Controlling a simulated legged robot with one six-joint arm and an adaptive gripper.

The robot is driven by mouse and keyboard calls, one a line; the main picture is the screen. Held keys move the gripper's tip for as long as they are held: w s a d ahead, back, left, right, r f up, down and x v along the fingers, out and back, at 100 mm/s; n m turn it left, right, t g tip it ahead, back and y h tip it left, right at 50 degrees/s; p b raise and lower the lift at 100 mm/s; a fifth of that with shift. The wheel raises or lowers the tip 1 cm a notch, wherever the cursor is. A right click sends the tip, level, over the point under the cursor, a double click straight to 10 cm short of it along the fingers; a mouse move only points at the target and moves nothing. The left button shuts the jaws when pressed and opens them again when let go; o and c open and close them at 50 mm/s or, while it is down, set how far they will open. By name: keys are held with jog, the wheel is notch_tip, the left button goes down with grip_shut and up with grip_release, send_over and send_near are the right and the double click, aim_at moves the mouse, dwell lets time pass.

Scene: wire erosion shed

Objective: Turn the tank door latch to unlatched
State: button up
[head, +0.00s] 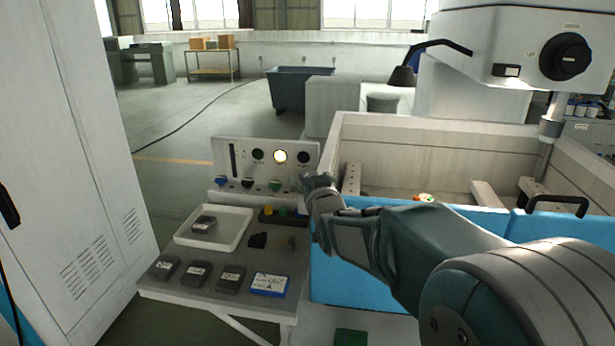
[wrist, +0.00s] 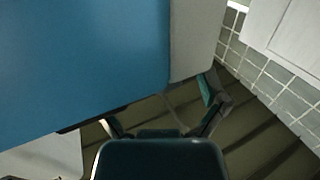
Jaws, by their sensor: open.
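The blue tank door (head: 345,275) is on the front of the pale tank, partly behind my arm in the head view. A large blue panel, apparently this door (wrist: 80,60), fills the upper left of the wrist view. I cannot pick out the latch in either view; it may be hidden by my arm. My gripper (head: 314,184) is at the door's left end, beside the side table. In the wrist view my gripper (wrist: 160,112) has its fingers spread wide, with nothing between them. Its fingers lie near the panel's lower edge; I cannot tell if they touch it.
The side table (head: 215,307) at left carries a white tray (head: 238,235), several dark boxes and a blue-white box (head: 269,285). A control panel (head: 230,158) with a lit lamp stands behind. A grey cabinet (head: 60,150) is at far left. A black handle (head: 556,202) shows on the right blue panel.

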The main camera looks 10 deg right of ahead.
jog(key=shift+w, duration=0.65)
jog(key=c, duration=1.2)
jog(key=shift+o, duration=0.2)
